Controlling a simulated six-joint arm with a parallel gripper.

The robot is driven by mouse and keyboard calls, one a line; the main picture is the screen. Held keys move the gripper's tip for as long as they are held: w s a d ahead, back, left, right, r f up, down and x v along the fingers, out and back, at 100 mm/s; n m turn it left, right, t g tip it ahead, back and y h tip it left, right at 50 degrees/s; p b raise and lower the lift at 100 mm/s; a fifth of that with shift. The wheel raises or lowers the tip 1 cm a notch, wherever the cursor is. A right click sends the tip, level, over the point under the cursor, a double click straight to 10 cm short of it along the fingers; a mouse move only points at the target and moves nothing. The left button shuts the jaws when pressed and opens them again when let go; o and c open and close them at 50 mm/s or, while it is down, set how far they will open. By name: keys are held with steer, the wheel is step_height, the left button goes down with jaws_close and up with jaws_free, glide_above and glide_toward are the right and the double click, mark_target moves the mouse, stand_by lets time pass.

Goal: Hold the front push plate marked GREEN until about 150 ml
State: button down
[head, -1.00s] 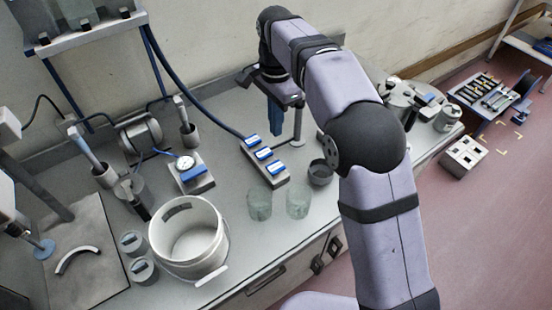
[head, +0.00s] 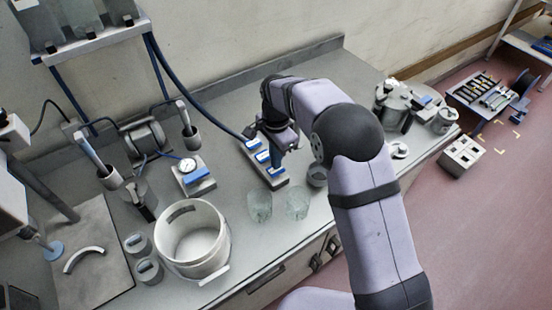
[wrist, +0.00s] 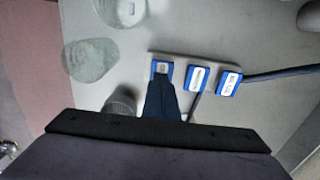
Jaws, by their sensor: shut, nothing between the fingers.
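A grey block (head: 268,176) on the bench carries three blue push plates in a row, with a hose at its far end. The front push plate (wrist: 162,67) is leftmost in the wrist view, beside the middle plate (wrist: 197,79) and the far plate (wrist: 229,83). Their white labels are too small to read surely. My gripper (wrist: 160,86) is shut and empty, its blue fingers pointing down at the front plate and covering part of it. I cannot tell whether they touch or press it. Two clear beakers (head: 260,206) (head: 297,203) stand before the block; their fill is unclear.
A dark cup (head: 317,175) stands right of the block. A white bucket (head: 192,242) and a gauge unit (head: 193,177) stand to the left. A metal pot (head: 392,103) is at the right back. The bench behind my gripper is clear.

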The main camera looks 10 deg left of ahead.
steer(key=shift+f, duration=0.65)
